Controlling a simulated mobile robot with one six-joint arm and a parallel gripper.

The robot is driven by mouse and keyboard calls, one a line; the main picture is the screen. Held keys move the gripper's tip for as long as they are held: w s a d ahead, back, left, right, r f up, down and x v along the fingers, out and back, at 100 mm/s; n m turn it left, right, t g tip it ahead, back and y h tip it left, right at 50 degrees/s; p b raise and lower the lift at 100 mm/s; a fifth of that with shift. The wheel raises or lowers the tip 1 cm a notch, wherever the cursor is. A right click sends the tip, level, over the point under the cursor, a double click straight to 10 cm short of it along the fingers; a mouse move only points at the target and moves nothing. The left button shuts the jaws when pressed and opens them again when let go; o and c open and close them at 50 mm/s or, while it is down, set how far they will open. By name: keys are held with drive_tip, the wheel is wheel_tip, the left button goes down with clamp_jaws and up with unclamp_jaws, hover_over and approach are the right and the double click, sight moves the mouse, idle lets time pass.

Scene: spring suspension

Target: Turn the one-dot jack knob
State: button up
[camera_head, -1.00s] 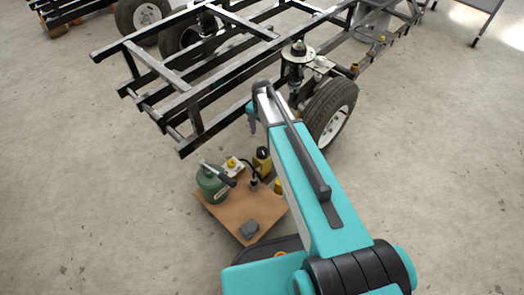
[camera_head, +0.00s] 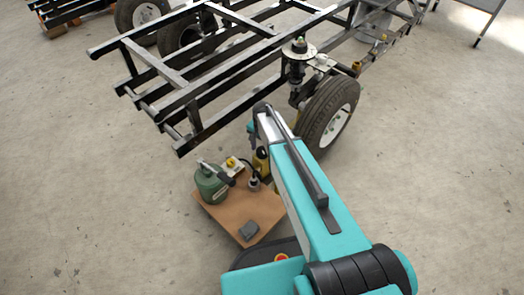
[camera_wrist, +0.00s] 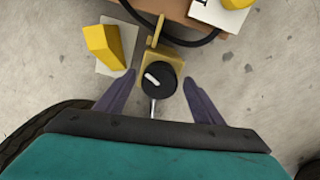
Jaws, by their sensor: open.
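In the wrist view a round black knob (camera_wrist: 160,79) with a white pointer bar sits on a yellow jack body (camera_wrist: 158,55). The pointer slants toward the lower right. I cannot make out any dot on it. My gripper (camera_wrist: 159,79) is open, with one dark finger on each side of the knob and visible gaps to it. In the head view the yellow jack (camera_head: 261,160) stands beside the wooden board, close to the end of my arm, whose fingers are mostly hidden there.
The brown board (camera_head: 228,221) holds a green canister (camera_head: 210,185) and a small grey block (camera_head: 249,231). A yellow block (camera_wrist: 103,45) lies left of the jack, and a black hose (camera_wrist: 195,42) curves behind it. A wheel (camera_head: 328,112) and black frame stand close by.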

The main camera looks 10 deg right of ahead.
drive_tip(key=c, duration=1.1)
drive_tip(key=shift+o, duration=0.2)
drive_tip(key=shift+n+p, duration=0.4)
drive_tip(key=shift+p, duration=0.1)
